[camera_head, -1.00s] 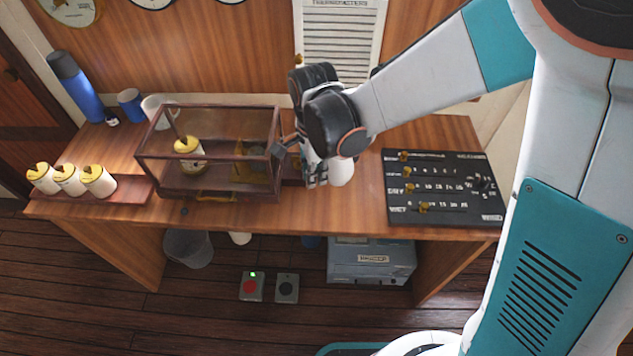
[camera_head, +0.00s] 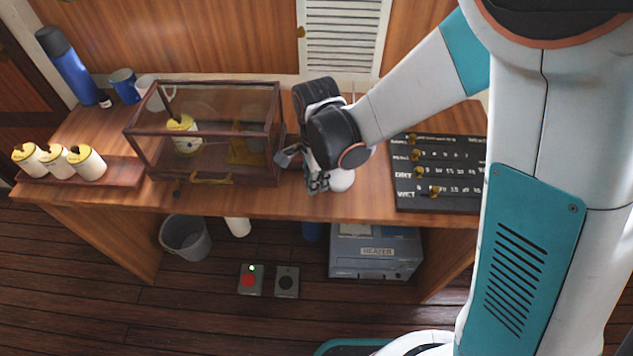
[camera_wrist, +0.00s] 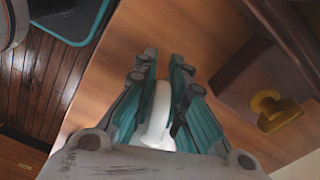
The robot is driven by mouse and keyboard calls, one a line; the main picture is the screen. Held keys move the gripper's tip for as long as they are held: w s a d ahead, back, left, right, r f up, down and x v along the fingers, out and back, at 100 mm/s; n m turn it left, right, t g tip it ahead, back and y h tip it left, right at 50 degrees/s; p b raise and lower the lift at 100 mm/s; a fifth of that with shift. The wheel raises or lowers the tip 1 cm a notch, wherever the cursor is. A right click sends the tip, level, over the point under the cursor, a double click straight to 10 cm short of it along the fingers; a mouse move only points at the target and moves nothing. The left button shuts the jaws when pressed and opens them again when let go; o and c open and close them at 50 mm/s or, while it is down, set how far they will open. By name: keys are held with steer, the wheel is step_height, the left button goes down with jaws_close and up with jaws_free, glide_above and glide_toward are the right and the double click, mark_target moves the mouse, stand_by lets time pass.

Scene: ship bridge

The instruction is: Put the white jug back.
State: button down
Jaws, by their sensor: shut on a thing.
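My gripper (camera_head: 318,183) is at the right of the glass case, over the desk. It is shut on a smooth white thing, which I take to be the white jug (camera_head: 343,181). In the wrist view my gripper's teal fingers (camera_wrist: 163,78) stand on both sides of the white jug (camera_wrist: 160,112). Fingers and wrist hide most of its shape, and I cannot tell whether it touches the desk.
The glass case (camera_head: 205,132) with a yellow-lidded jar (camera_head: 184,136) is close left of my gripper. A black labelled panel (camera_head: 437,172) lies at right. A white cup (camera_head: 149,92), blue mug (camera_head: 126,86) and blue bottle (camera_head: 68,67) stand at back left. Jars (camera_head: 55,161) stand at front left.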

steer(key=shift+f, duration=0.15)
steer(key=c, duration=1.6)
jaws_free()
steer(key=shift+c, duration=0.2)
steer(key=shift+r, duration=0.2)
step_height(320, 180, up, 12)
steer(key=p, duration=0.3)
steer(key=shift+p, duration=0.3)
